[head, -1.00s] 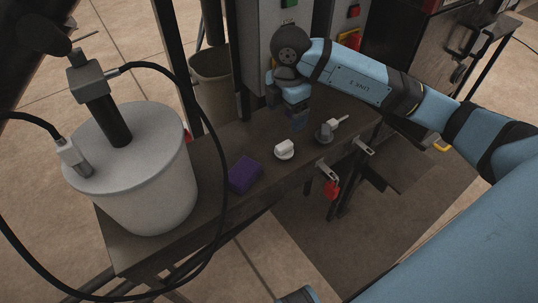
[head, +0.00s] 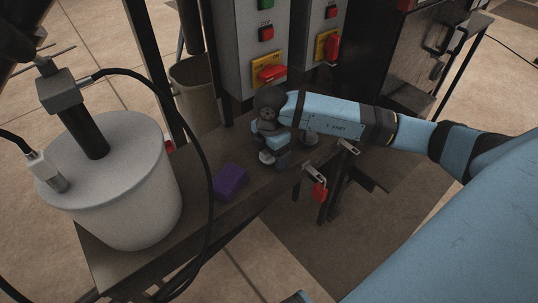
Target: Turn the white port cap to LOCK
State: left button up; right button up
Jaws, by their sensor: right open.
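The white port cap (head: 266,157) sits on the dark bench top, mostly covered by my right gripper. Only a small pale part of it shows below the hand. A grey port cap (head: 308,139) lies to the right, partly hidden behind my right arm. My left gripper is not in view.
A purple block (head: 230,181) lies left of the white cap. A large pale canister (head: 130,205) with a looping black cable stands at the left. Control boxes with red switches (head: 270,74) rise behind. A red tag (head: 320,192) hangs at the bench's front edge.

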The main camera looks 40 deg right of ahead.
jog(key=shift+f, duration=0.3)
jog(key=c, duration=1)
jog(key=shift+r, duration=0.2)
pick_arm(q)
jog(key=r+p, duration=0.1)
jog(key=p, duration=0.3)
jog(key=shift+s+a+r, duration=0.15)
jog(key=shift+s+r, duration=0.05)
pick_arm(e)
notch_tip(320, 180, up, 28)
jog(key=shift+f, duration=0.1)
